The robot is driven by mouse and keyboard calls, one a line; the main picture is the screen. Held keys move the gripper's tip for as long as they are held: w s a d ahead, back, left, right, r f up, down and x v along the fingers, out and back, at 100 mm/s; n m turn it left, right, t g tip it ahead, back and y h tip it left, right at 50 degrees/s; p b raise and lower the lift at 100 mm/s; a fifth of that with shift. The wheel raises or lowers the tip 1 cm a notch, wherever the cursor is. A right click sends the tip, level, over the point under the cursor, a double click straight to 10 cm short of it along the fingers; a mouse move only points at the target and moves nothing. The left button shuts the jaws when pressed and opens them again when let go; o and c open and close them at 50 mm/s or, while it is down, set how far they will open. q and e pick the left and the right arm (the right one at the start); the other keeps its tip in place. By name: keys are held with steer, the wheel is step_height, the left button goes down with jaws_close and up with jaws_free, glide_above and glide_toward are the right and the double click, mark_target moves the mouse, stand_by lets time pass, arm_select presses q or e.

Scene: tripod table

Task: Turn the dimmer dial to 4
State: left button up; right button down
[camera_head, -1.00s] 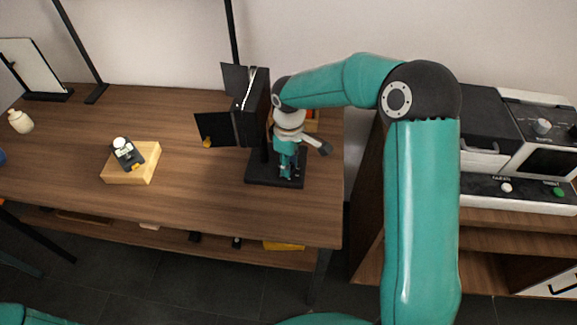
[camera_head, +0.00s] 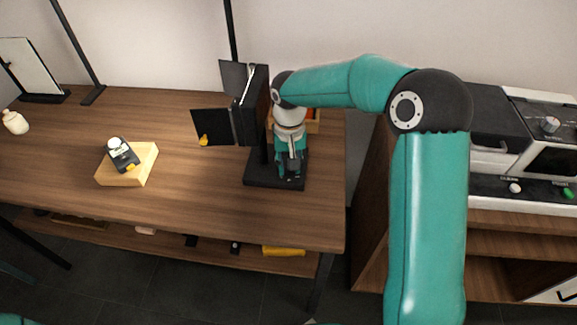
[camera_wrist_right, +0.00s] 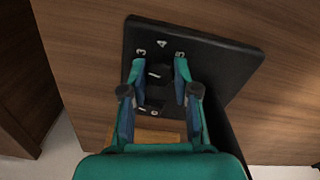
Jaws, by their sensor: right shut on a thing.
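The dimmer dial (camera_wrist_right: 159,73) is a dark knob on the black base plate (camera_wrist_right: 215,58) of the black lamp-like stand. In the right wrist view it lies between my fingertips. My right gripper (camera_wrist_right: 158,71) points down at the plate and is shut on the dial. In the head view the right gripper (camera_head: 290,168) is over the base plate (camera_head: 258,174) and hides the dial. My left gripper is out of view.
The black stand with panels (camera_head: 252,105) rises close to the left of my right gripper. A wooden box (camera_head: 313,124) is behind it. A wooden block (camera_head: 140,172) with a small dark device (camera_head: 123,155) sits at left. The table's middle is clear.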

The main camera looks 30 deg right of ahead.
steer(key=m+b, duration=0.1)
steer(key=m, duration=0.3)
steer(key=shift+m, duration=0.3)
steer(key=m+b, duration=0.1)
steer(key=m, duration=0.3)
steer(key=shift+m, duration=0.3)
steer(key=c, duration=0.9)
jaws_free()
steer(key=shift+o, duration=0.2)
step_height(320, 180, up, 12)
